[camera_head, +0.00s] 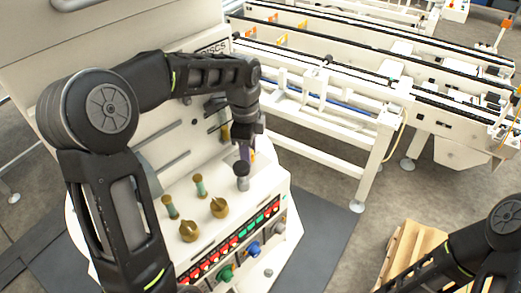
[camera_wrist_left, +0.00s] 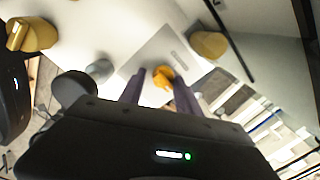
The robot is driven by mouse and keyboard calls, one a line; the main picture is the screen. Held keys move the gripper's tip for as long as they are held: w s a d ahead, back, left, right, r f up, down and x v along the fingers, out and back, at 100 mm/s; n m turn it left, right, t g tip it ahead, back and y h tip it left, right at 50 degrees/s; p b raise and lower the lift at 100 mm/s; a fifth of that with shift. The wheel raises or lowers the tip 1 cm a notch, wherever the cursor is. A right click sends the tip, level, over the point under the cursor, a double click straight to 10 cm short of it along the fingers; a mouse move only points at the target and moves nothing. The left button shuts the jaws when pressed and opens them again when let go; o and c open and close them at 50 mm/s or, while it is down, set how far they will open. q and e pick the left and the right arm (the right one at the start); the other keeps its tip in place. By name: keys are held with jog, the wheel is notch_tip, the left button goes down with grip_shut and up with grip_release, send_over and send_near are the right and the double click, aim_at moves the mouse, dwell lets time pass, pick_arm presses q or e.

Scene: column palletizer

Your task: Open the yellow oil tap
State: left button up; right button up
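The small yellow-orange tap (camera_wrist_left: 164,77) shows in the left wrist view, in front of a pale plate on the white machine. My left gripper (camera_wrist_left: 160,78) is open, with one purple finger on each side of the tap and gaps visible. I cannot tell whether the tips are level with it or still short of it. In the head view my left gripper (camera_head: 247,154) points down at the machine's panel, and the tap is hidden there. My right arm enters at the lower right; its gripper is out of view.
Brass knobs (camera_head: 188,232) and a grey knob (camera_head: 242,170) stand on the white machine (camera_head: 160,178). Coloured buttons (camera_head: 232,240) and green and blue knobs line its front. A white conveyor (camera_head: 340,110) stands behind, right. A wooden pallet (camera_head: 405,250) lies at lower right.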

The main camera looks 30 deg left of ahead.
pick_arm(q)
jog(key=shift+o, duration=1.1)
jog(key=shift+a+r, duration=0.1)
jog(key=shift+w, duration=0.1)
jog(key=shift+r, duration=0.3)
notch_tip(320, 180, up, 8)
jog(key=shift+f+b, duration=0.25)
jog(key=shift+b, duration=0.2)
jog(key=shift+f, duration=0.1)
